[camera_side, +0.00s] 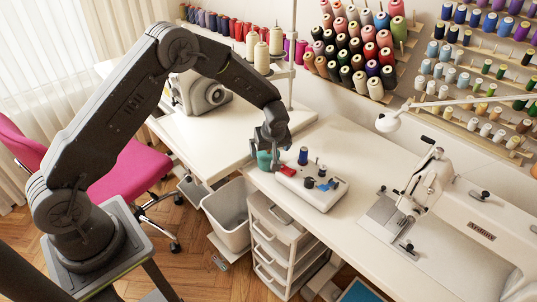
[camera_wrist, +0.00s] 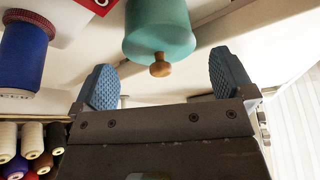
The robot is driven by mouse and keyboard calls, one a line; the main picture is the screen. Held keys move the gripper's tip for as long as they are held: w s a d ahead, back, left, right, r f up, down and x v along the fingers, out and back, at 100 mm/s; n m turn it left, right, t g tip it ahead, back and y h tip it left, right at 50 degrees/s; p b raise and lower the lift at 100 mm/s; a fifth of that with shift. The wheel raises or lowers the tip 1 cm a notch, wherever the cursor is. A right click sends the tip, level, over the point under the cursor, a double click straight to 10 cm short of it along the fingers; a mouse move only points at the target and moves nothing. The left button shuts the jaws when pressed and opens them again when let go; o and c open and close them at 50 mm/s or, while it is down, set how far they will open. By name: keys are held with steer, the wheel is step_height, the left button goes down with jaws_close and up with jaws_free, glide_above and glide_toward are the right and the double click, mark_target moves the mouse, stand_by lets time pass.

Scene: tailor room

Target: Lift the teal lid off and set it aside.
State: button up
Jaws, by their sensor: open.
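The teal lid (camera_wrist: 160,42) with a round wooden knob (camera_wrist: 160,67) sits on a teal pot (camera_wrist: 155,14) in the wrist view. In the side view the teal pot (camera_side: 264,160) stands near the table's left edge, right under my gripper, which hides its top. My gripper (camera_side: 268,143) points down, open and empty. In the wrist view its two blue textured fingers (camera_wrist: 163,62) are apart, one on each side of the knob in the picture. No contact shows. I cannot tell whether the fingertips reach down to the knob's height.
A blue spool (camera_side: 303,156) stands to the right of the pot. A small red item (camera_side: 286,170) and a pale box with dark knobs (camera_side: 318,190) are close by. A white sewing machine (camera_side: 470,220) fills the right. The table between is mostly clear.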

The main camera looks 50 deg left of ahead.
steer(key=shift+x, duration=1.25)
steer(key=c, duration=0.8)
steer(key=shift+r, duration=0.1)
steer(key=shift+r, duration=0.6)
step_height(320, 180, up, 3)
steer(key=shift+w+f, duration=0.1)
steer(key=s+a+r, duration=0.6)
steer(key=a, duration=0.3)
steer(key=s+d+r+m+t+h, duration=0.1)
steer(key=s+d+m+h, duration=0.1)
steer(key=d+m, duration=0.4)
steer(key=s+d+r+m+t+h, duration=0.1)
steer(key=s+d+r+m+h, duration=0.1)
steer(key=d+m, duration=0.4)
steer(key=shift+s+d+m+t, duration=0.3)
steer(key=shift+d, duration=0.25)
